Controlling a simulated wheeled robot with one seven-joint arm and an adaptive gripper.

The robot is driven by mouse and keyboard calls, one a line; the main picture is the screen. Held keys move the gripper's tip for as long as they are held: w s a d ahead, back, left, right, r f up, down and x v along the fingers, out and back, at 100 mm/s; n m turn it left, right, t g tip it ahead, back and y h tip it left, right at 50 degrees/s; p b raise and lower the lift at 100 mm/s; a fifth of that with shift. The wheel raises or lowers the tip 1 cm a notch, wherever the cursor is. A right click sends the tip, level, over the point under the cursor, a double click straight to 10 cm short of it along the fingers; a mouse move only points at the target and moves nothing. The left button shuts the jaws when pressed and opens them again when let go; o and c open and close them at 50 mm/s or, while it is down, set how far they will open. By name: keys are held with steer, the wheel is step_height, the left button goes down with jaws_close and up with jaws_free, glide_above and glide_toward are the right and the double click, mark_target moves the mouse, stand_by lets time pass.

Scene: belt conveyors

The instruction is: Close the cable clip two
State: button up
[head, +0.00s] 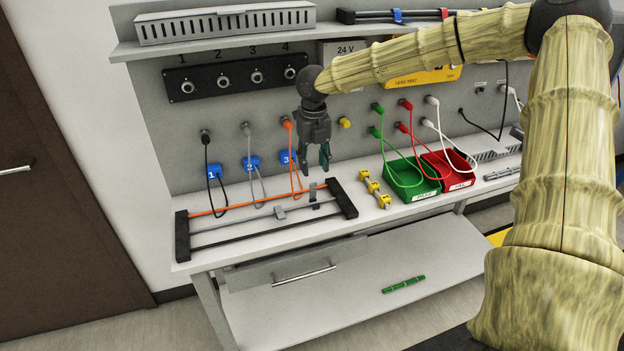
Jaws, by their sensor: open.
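A frame with two black end bars (183,236) and several rods lies on the bench top at the left. A grey clip (280,212) sits on its middle rods. A darker clip piece (313,192) stands up farther right, near the orange rod. I see no number on either clip, and cannot tell which is clip two or how far each is closed. My gripper (317,170) points down above the right part of the frame, apart from it and close above the darker piece. Its fingers are open with nothing between them.
Orange and grey cables with blue number tags (251,163) hang behind the frame. Yellow-and-black pieces (375,189), a green bin (412,192) and a red bin (453,181) stand to the right.

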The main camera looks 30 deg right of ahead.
mark_target(313, 190)
steer(key=shift+a+f+p, duration=0.1)
steer(key=shift+f+p, duration=0.5)
steer(key=shift+f, duration=2.75)
steer(key=shift+c, duration=0.2)
jaws_close()
